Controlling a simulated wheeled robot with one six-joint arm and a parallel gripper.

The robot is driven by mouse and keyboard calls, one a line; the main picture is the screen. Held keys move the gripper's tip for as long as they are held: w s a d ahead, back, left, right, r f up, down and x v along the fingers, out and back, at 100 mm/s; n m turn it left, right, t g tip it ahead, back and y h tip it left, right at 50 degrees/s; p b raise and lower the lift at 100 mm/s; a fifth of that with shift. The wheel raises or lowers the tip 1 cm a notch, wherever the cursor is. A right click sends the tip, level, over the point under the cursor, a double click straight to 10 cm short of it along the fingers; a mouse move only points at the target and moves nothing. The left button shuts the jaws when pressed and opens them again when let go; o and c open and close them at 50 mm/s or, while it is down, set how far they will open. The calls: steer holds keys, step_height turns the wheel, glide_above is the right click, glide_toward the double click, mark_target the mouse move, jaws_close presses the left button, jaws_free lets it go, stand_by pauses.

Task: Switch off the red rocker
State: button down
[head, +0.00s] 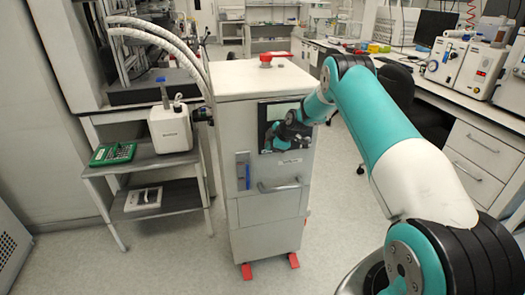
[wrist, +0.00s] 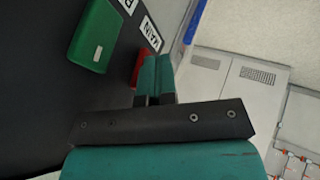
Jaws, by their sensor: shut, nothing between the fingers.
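The red rocker (wrist: 137,66) shows in the wrist view as a narrow strip on a black panel (wrist: 40,75), partly hidden behind my fingers. A larger green rocker (wrist: 92,36) sits to its left, with white labels beside them, one reading "MAIN". My gripper (wrist: 155,72) is shut and empty, with its teal fingertips right beside the red rocker. I cannot tell whether they touch it. In the head view my gripper (head: 277,137) is in front of the panel on the white cabinet (head: 272,210), and the rockers cannot be made out there.
The cabinet has a drawer handle (head: 278,187) below the panel and a red knob (head: 266,58) on top. A shelf cart with a white device (head: 170,128) and a green tray (head: 112,153) stands at left. A bench with instruments is at right. Floor is clear in front.

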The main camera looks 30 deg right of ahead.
steer(key=shift+d+r, duration=0.15)
steer(key=shift+r, duration=0.85)
steer(key=s+r+b, duration=0.2)
steer(key=s+r, duration=0.6)
steer(key=s, duration=0.1)
steer(key=shift+d+r, duration=0.35)
